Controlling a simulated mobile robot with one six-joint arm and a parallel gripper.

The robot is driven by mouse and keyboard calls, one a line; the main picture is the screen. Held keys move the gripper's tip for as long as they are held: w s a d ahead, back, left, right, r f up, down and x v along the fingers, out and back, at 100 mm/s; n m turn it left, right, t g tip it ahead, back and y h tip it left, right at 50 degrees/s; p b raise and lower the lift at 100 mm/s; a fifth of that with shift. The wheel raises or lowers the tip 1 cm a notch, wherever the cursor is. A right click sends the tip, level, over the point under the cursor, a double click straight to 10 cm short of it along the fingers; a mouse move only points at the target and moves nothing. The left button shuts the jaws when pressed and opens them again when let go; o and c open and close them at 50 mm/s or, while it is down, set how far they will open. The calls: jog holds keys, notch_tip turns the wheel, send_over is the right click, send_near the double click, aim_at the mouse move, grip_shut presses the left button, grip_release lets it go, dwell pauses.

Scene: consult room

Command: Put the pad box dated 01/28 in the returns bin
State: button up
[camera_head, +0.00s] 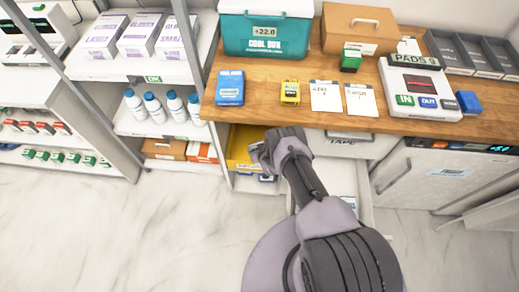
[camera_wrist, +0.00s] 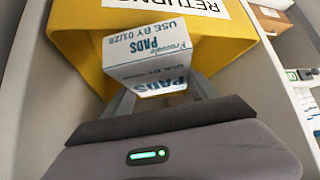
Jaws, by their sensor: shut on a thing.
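The pad box (camera_wrist: 146,56) is white with blue print reading "Pressure PADS" and "USE BY 01/28" in the wrist view. My gripper (camera_wrist: 155,95) is shut on it, with a finger on either side. The box is in front of the yellow returns bin (camera_wrist: 82,48), whose white label reads "RETURN", partly cut off. The bin also shows in the head view (camera_head: 238,152), under the wooden counter. My gripper (camera_head: 259,158) is at the bin's right part there, and the box is hidden. I cannot tell whether the box is inside the bin's rim.
The wooden counter (camera_head: 270,105) overhangs the bin. It carries a teal cool box (camera_head: 264,30), a blue box (camera_head: 230,88), a yellow box (camera_head: 290,92) and two paper cards. An open drawer (camera_head: 345,180) is to the right of the bin. Shelves with bottles (camera_head: 153,106) stand at left.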

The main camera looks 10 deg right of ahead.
jog(key=w+d+b, duration=0.2)
jog(key=w+b, duration=0.2)
jog(key=w, duration=0.3)
notch_tip(320, 180, down, 7)
jog(key=b, duration=0.4)
jog(key=shift+d+r, duration=0.15)
jog(key=shift+r, duration=0.05)
notch_tip(320, 180, down, 6)
jog(key=b, duration=0.4)
jog(key=shift+w+r+b, duration=0.15)
jog(key=shift+r+b, duration=0.1)
jog(key=shift+b, duration=0.15)
jog(key=shift+w+d, duration=0.1)
jog(key=shift+r, duration=0.25)
jog(key=o, duration=1.5)
